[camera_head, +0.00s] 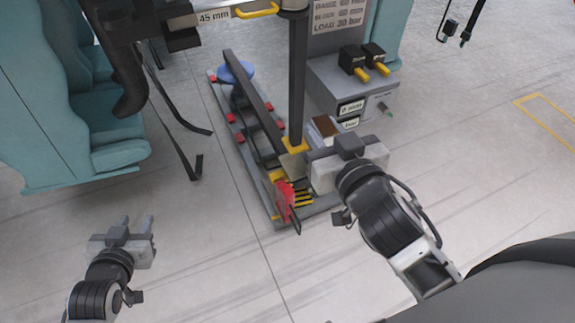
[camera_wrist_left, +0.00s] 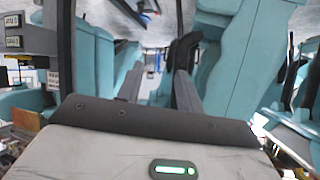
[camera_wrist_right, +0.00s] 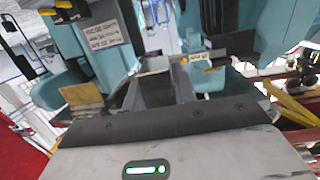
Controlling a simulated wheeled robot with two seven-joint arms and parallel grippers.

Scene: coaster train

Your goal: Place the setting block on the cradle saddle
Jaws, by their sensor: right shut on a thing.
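My right gripper (camera_head: 308,163) is shut on a small grey metal block (camera_head: 292,167), which looks like the setting block. The block is held beside the foot of the dark upright post, over the near part of a long floor frame (camera_head: 243,150). In the right wrist view the block (camera_wrist_right: 153,65) shows at the ends of the fingers. I cannot clearly tell the cradle saddle apart; a yellow piece (camera_head: 295,145) sits at the post's foot, close to the block. I cannot tell whether the block touches anything. My left gripper (camera_head: 136,221) is open and empty above bare floor.
A red upright piece (camera_head: 283,200) stands at the frame's near end. A grey cabinet (camera_head: 350,90) with yellow-tipped black parts stands at right. Teal train seats (camera_head: 95,120) and hanging dark straps are at left.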

